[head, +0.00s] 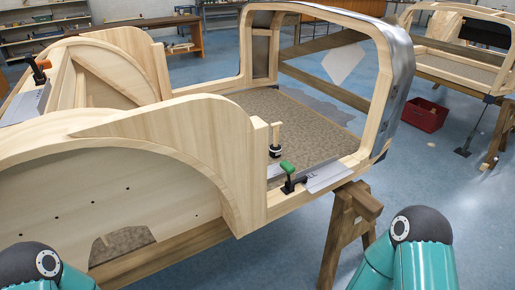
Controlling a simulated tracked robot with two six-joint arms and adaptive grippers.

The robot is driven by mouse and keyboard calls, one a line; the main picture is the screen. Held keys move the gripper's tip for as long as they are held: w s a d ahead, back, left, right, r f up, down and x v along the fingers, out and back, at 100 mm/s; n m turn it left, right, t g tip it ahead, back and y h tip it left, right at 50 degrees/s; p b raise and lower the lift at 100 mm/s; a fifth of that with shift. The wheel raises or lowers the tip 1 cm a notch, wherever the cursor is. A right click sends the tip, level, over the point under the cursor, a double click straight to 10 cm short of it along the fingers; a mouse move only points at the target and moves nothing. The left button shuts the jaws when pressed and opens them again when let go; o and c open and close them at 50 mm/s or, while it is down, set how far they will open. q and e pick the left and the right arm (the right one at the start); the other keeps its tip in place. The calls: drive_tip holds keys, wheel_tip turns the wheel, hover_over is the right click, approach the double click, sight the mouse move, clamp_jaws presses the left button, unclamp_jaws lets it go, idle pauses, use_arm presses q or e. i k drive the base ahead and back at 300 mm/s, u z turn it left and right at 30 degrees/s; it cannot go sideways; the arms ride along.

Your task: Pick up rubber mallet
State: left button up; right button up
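The rubber mallet (275,150) appears to be the small object with a black head and a light wooden handle. It stands upright, handle up, inside the near wooden bodyframe (200,135), just behind the frame's lower rail. Its base is partly hidden. Two teal arm parts of mine show at the bottom left and bottom right edges, with no fingers visible. Neither gripper is in view, and nothing of mine touches the mallet.
A green-handled clamp (288,174) and a metal plate (328,177) are on the rail just in front of the mallet. An orange-handled clamp (39,72) is at left. A wooden trestle (348,225) stands under the frame. A red crate (424,114) sits on the blue floor.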

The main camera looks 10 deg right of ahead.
sight(275, 149)
drive_tip(key=z, duration=0.15)
drive_tip(key=i, duration=0.2)
drive_tip(key=u, duration=2.65)
drive_tip(key=k, duration=1.45)
drive_tip(key=u, duration=1.15)
drive_tip(key=i, duration=0.1)
drive_tip(key=z, duration=2.7)
drive_tip(key=i, duration=1)
drive_tip(key=u, duration=0.05)
